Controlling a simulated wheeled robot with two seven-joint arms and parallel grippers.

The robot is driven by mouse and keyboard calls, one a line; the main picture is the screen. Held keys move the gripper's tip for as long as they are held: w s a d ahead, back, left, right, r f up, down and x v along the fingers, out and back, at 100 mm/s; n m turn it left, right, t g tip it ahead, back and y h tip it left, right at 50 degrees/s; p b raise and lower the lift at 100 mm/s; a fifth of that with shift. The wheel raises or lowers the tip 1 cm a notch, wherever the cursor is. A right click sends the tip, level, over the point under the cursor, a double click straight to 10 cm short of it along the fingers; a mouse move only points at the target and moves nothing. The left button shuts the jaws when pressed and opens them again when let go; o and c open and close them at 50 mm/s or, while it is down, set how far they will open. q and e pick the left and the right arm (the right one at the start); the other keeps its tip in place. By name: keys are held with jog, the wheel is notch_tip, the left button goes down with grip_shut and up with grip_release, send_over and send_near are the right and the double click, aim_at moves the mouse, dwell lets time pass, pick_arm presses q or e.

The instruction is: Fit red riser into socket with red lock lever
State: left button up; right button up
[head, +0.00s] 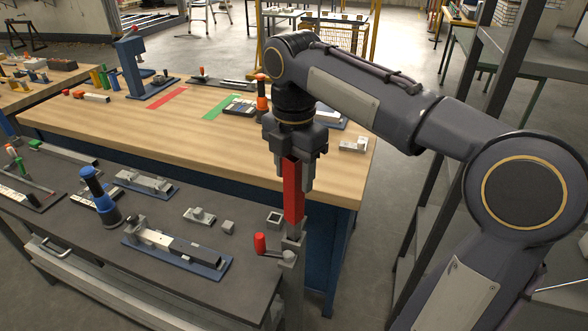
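My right gripper (293,174) is shut on the upper part of the red riser (293,197), a long square red bar. The riser hangs upright and its lower end is right at the grey socket (288,260) on top of a post, at the right end of the dark bench. I cannot tell whether the lower end is inside the socket or just over it. The red lock lever (260,243) sticks out to the left of the socket. My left gripper is not in view.
A second open square grey socket (274,221) stands just behind and left. The dark bench (75,225) holds blue-based fixtures (178,246) and a blue-handled tool (101,197). The wooden table (160,125) lies behind. Grey shelving (470,120) stands right.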

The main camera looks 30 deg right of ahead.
jog(key=shift+r, duration=0.1)
jog(key=shift+r, duration=0.35)
notch_tip(320, 180, up, 12)
jog(key=p, duration=0.3)
jog(key=shift+r, duration=0.1)
jog(key=s+a+f+m+t+y, duration=0.2)
jog(key=s+f+m, duration=0.6)
jog(key=f+m, duration=0.3)
jog(key=s+a+f+m+t+y, duration=0.1)
jog(key=s+a+f+m+t, duration=0.1)
jog(key=s+f+m, duration=0.7)
notch_tip(320, 180, down, 3)
jog(key=m+t, duration=0.1)
jog(key=m, duration=0.2)
jog(key=shift+f+t+y, duration=0.2)
jog(key=shift+t+y, duration=0.1)
jog(key=shift+y, duration=0.1)
